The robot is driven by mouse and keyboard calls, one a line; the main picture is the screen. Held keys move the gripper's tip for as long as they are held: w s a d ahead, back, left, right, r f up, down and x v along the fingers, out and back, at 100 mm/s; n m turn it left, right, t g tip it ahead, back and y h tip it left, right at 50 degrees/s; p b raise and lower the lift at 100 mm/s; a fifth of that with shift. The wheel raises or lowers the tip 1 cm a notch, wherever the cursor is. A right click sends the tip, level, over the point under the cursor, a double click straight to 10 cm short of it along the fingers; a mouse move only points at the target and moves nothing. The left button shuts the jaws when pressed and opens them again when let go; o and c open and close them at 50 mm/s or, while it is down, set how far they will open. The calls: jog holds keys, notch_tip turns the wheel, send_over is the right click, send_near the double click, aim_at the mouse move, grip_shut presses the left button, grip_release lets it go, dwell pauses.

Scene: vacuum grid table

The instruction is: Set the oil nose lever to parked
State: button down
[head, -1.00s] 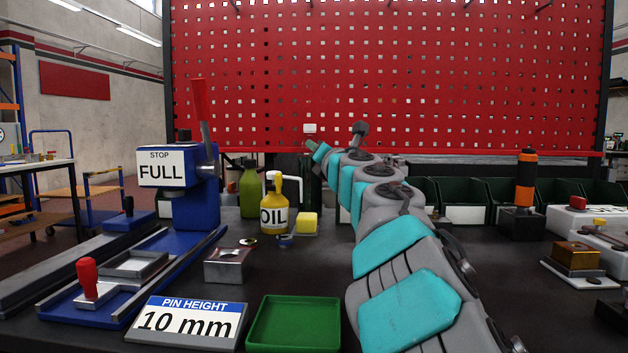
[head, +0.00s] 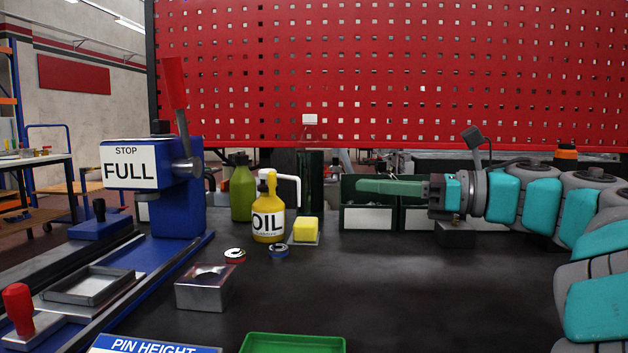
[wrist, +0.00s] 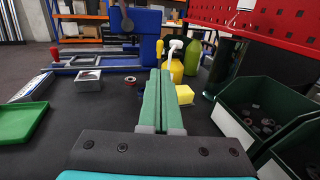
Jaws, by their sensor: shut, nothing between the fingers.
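The yellow bottle labelled OIL (head: 268,222) stands upright on the dark table, left of centre in the head view. A white curved piece (head: 289,182) sticks out to the right from its top; I cannot tell its setting. In the wrist view the bottle (wrist: 177,70) stands just beyond and right of my fingertips, with the white piece (wrist: 173,47) on top. My gripper (head: 360,186) has long green fingers, shut and empty. They point left toward the bottle, apart from it in the head view. The fingers also show in the wrist view (wrist: 159,74).
A yellow block (head: 305,229) lies right of the bottle, and a green bottle (head: 241,192) stands behind it. Dark bins (head: 352,219) stand behind my gripper. The table's right middle is clear.

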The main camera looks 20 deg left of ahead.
aim_at(275, 179)
jog(key=a, duration=0.4)
jog(key=a+p, duration=0.1)
jog(key=a, duration=0.3)
jog(key=a+p, duration=0.1)
jog(key=a, duration=0.3)
jog(key=shift+s+a+r, duration=0.1)
jog(key=shift+s+a, duration=0.3)
jog(key=shift+a, duration=0.55)
